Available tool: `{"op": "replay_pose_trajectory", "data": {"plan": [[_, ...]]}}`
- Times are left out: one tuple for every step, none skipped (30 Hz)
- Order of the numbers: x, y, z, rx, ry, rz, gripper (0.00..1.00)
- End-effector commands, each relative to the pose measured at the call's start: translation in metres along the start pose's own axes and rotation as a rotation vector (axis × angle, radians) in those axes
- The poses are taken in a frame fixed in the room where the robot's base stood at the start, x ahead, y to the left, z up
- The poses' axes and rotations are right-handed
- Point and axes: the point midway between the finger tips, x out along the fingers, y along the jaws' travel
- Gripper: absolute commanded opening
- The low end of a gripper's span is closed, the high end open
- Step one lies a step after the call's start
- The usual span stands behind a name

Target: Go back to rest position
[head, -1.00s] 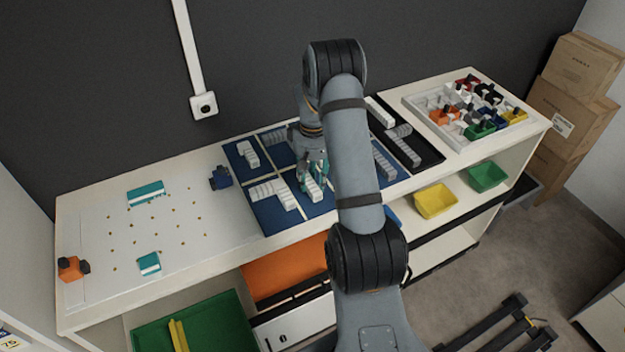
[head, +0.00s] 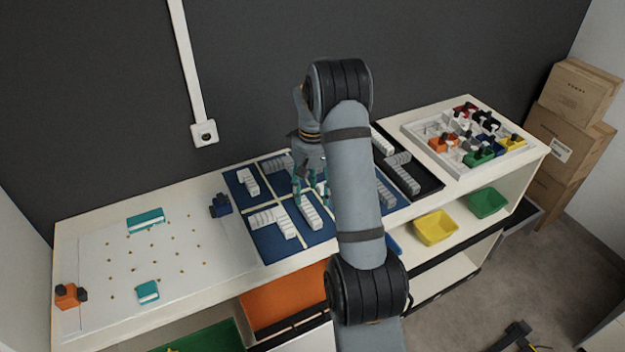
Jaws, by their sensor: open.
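My gripper (head: 311,192) is open, with its teal-tipped fingers pointing down over the blue board (head: 288,245). It is just above or around the far end of a white block row (head: 310,215) on the board; I cannot tell whether it touches it. Nothing shows held in the fingers. My own arm hides part of the board's right side.
A white pegboard with teal blocks (head: 147,219) lies left, with an orange block (head: 69,296) at its edge. A dark blue piece (head: 220,205) sits between boards. At right are a black tray (head: 420,177) and a tray of coloured pieces (head: 408,130). Bins stand below.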

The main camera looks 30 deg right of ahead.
Motion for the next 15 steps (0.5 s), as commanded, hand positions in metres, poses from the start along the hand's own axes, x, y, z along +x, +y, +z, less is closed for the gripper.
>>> {"op": "replay_pose_trajectory", "data": {"plan": [[-0.012, 0.000, -0.002, 0.001, 0.005, 0.001, 0.54], [-0.017, 0.000, -0.001, 0.001, 0.005, 0.001, 0.54], [-0.024, 0.000, -0.001, 0.000, 0.005, 0.002, 0.54], [-0.029, 0.000, -0.001, 0.000, 0.004, 0.001, 0.54], [-0.034, 0.000, -0.001, 0.000, 0.003, 0.001, 0.54], [-0.038, 0.000, -0.001, 0.001, 0.003, 0.001, 0.54], [-0.042, 0.000, -0.001, 0.001, 0.002, 0.000, 0.54], [-0.045, 0.000, -0.001, 0.000, 0.002, 0.001, 0.54], [-0.048, 0.000, 0.000, 0.000, 0.001, 0.001, 0.54], [-0.049, 0.000, 0.000, 0.000, 0.001, 0.000, 0.54], [-0.051, 0.000, 0.000, 0.000, 0.000, 0.000, 0.54], [-0.052, 0.000, 0.000, 0.000, 0.000, 0.000, 0.54], [-0.052, 0.000, 0.000, 0.000, -0.001, 0.000, 0.54], [-0.052, 0.000, 0.000, 0.001, -0.001, -0.001, 0.54], [-0.053, 0.000, 0.000, 0.001, -0.001, -0.001, 0.54]]}}
